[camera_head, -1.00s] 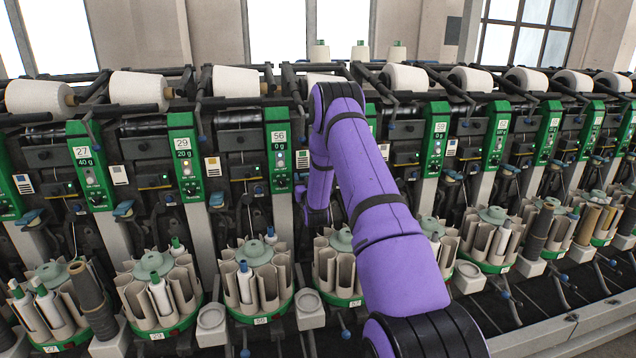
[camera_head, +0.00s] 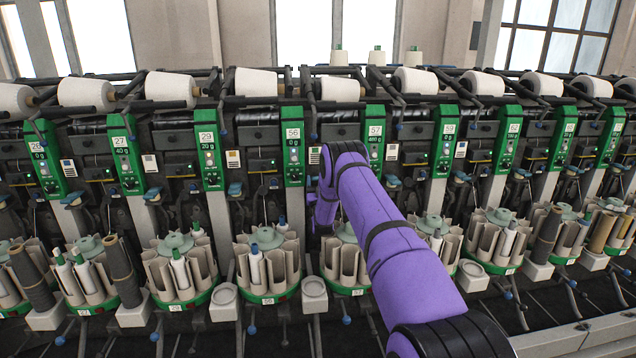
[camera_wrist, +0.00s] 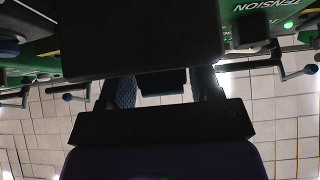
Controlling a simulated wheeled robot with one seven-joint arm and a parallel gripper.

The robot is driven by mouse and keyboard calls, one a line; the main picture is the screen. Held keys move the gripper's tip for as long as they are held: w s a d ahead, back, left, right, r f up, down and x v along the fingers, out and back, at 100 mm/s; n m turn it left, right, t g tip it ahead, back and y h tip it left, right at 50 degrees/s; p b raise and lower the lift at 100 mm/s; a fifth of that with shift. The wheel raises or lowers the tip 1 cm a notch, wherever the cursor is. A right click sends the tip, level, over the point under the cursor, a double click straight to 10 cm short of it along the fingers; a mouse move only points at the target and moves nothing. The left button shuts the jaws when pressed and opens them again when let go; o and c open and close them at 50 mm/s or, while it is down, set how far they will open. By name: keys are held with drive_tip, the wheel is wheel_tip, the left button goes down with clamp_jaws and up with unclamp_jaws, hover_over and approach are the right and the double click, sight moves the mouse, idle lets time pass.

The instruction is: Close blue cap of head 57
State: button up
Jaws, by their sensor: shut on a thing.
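The head 57 panel (camera_head: 375,135) is green and stands just right of my arm in the head view. My purple arm reaches in front of the machine just left of that panel, and hides the area there. My gripper (camera_wrist: 158,82) shows only in the wrist view. Its two patterned fingers stand either side of a dark block and are shut on it. I cannot make out a blue cap between them; a large dark housing fills the space above and hides what lies behind.
A green panel marked TENSION (camera_wrist: 262,12) lies at the wrist view's upper right, with levers on both sides. The head 56 panel (camera_head: 293,150) is left of my arm. Bobbin carousels (camera_head: 266,268) line the machine below. White cones (camera_head: 256,82) sit above.

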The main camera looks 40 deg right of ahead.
drive_tip(key=o, duration=1)
drive_tip(key=shift+c, duration=0.2)
drive_tip(key=shift+r, duration=0.25)
wheel_tip(320, 180, up, 3)
drive_tip(key=shift+s+r, duration=0.1)
drive_tip(key=shift+r, duration=0.05)
drive_tip(key=s+a, duration=0.3)
drive_tip(key=s, duration=0.4)
drive_tip(key=s+a+r, duration=0.1)
drive_tip(key=s+a, duration=0.3)
drive_tip(key=s, duration=0.3)
